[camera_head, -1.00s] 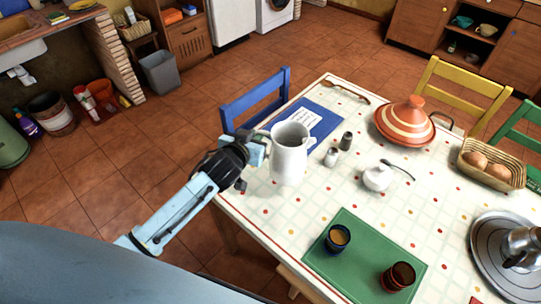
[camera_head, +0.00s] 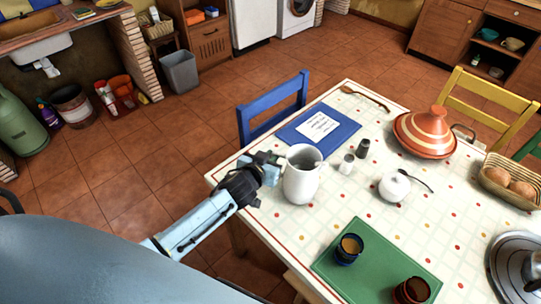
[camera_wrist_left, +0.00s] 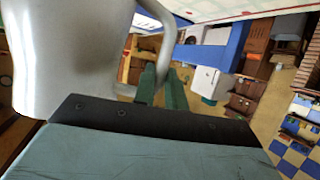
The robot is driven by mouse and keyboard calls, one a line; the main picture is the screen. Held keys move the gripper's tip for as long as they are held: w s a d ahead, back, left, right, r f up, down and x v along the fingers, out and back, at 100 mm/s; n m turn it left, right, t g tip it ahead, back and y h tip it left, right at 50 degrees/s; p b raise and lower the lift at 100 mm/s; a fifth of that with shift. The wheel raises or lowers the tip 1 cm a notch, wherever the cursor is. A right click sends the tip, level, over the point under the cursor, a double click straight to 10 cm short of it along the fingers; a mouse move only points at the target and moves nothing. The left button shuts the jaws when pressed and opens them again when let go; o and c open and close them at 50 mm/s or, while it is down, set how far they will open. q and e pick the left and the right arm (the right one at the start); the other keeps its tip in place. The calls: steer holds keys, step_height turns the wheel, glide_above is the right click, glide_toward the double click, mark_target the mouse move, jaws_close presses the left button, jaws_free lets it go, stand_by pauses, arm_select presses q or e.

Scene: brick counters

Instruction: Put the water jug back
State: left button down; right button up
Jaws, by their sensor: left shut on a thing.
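The white water jug (camera_head: 301,178) is upright at the left part of the table, in the head view; I cannot tell whether its base touches the cloth. My left gripper (camera_head: 276,163) is shut on the jug's handle, at the jug's left side. In the left wrist view the jug (camera_wrist_left: 62,55) fills the upper left, and the gripper's fingers (camera_wrist_left: 160,88) close around its looped handle (camera_wrist_left: 164,45). My right gripper is not in view.
The table (camera_head: 262,220) holds a blue mat (camera_head: 345,131) with a paper, two shakers (camera_head: 355,157), a sugar bowl (camera_head: 394,187), a tagine (camera_head: 425,132), a bread basket (camera_head: 508,183) and a green mat (camera_head: 385,257) with two cups. A blue chair (camera_head: 270,111) stands behind.

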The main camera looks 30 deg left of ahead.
arm_select(q)
steer(key=shift+w+r, duration=0.1)
steer(key=c, duration=1.8)
jaws_free()
steer(key=shift+f, duration=0.2)
steer(key=o, duration=0.3)
steer(key=shift+o, duration=0.2)
